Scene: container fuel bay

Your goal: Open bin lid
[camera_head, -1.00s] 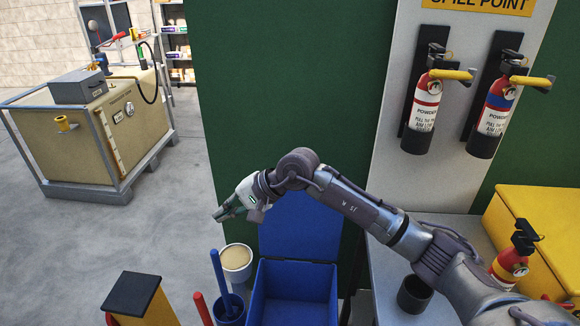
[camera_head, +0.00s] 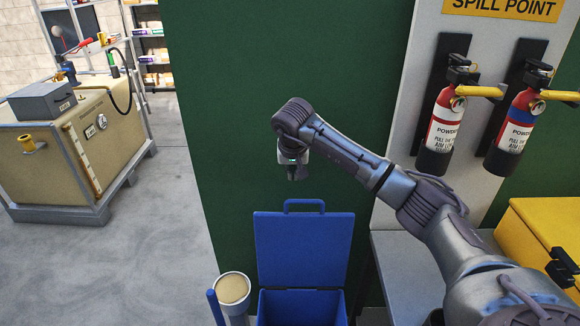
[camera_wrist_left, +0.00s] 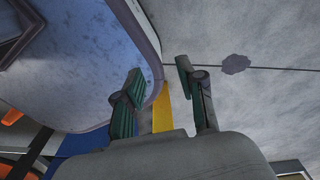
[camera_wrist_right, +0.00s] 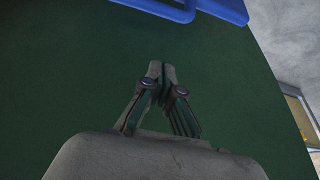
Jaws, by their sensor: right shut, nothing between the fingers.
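The blue bin (camera_head: 350,308) stands at the bottom middle of the head view, open at the top. Its blue lid (camera_head: 303,250) is raised upright at the back of the bin, in front of a green wall, with a loop handle on its top edge. My right gripper (camera_head: 293,177) hangs above the lid, apart from it, shut and empty. In the right wrist view its fingers (camera_wrist_right: 161,75) meet, and the blue lid handle (camera_wrist_right: 170,8) shows at the top edge. My left gripper (camera_wrist_left: 159,78) shows only in its wrist view, open and empty.
A white tub (camera_head: 233,289) with tan contents stands left of the bin. A grey table (camera_head: 410,275) with a yellow case (camera_head: 535,235) is at right, below fire extinguishers (camera_head: 443,125). A tan tank (camera_head: 50,165) stands far left; the grey floor between is clear.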

